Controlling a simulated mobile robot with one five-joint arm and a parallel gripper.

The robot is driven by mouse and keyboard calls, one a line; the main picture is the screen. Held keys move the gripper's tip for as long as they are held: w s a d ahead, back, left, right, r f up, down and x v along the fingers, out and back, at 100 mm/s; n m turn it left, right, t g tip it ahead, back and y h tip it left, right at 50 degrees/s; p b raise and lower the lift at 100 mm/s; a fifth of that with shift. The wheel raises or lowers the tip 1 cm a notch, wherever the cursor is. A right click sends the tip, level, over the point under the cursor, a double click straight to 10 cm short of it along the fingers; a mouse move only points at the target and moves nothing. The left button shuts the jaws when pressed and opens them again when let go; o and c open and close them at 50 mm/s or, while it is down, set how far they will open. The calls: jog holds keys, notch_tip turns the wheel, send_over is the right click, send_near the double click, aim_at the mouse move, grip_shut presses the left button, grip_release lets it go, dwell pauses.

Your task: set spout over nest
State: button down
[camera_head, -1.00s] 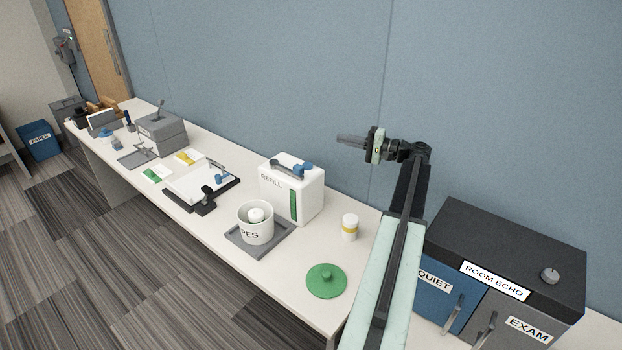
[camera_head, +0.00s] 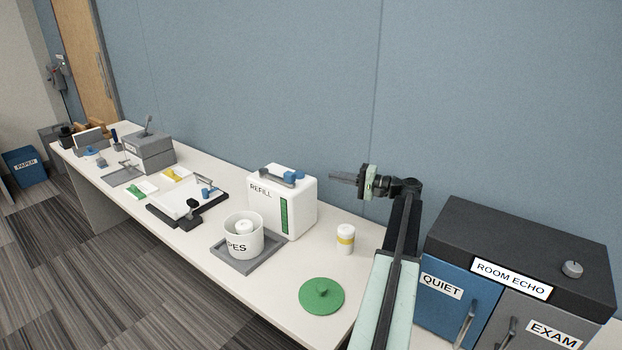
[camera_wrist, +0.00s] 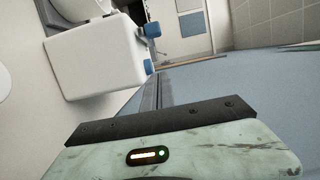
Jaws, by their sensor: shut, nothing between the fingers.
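A white REFILL jug (camera_head: 300,212) stands upright on the bench, with a grey handle and a blue spout (camera_head: 295,174) on top and a green strip on its side. In the wrist view the jug (camera_wrist: 95,58) shows sideways at upper left, with blue parts at its right edge. A white tub (camera_head: 238,241), its label partly readable as "PES", stands in a grey tray (camera_head: 236,264) with a white roll inside; I cannot tell which part is the nest. My gripper (camera_head: 338,178) is shut and empty, in the air right of the jug and apart from it.
A green round lid (camera_head: 321,297) and a small yellow-banded bottle (camera_head: 345,239) are on the bench in front. The ROOM ECHO cabinet (camera_head: 520,262) stands at right. A board with a white pad (camera_head: 188,201) lies left of the jug. A blue wall rises behind.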

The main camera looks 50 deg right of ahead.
aim_at(303, 186)
jog(key=x, duration=1)
jog(key=shift+a, duration=0.1)
jog(key=a, duration=0.2)
jog(key=shift+s+a, duration=0.35)
jog(key=shift+a, duration=0.55)
